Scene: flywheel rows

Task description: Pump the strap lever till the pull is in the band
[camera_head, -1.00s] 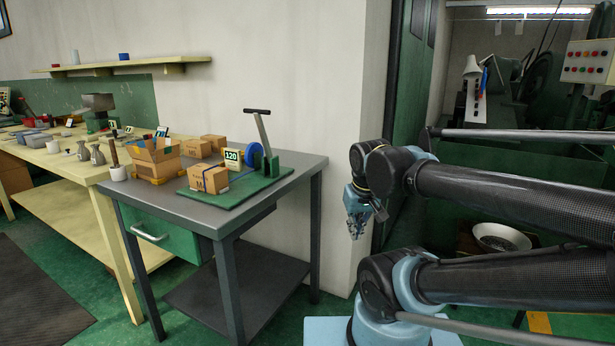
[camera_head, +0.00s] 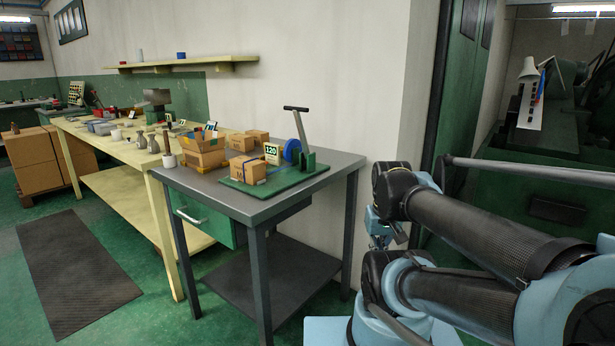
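A blue strap runs over a cardboard box (camera_head: 247,169) on the board. A small display (camera_head: 272,153) beside the reel reads 120 in green. My gripper (camera_head: 385,238) hangs to the right of the table, apart from the lever and partly hidden by my arm; its fingers are too unclear to judge.
The grey table (camera_head: 222,195) holds more boxes, one an open carton (camera_head: 202,155). A cream workbench (camera_head: 125,157) with tools stands to its left. A dark mat (camera_head: 75,270) lies on the clear green floor. A wall corner stands behind my arm.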

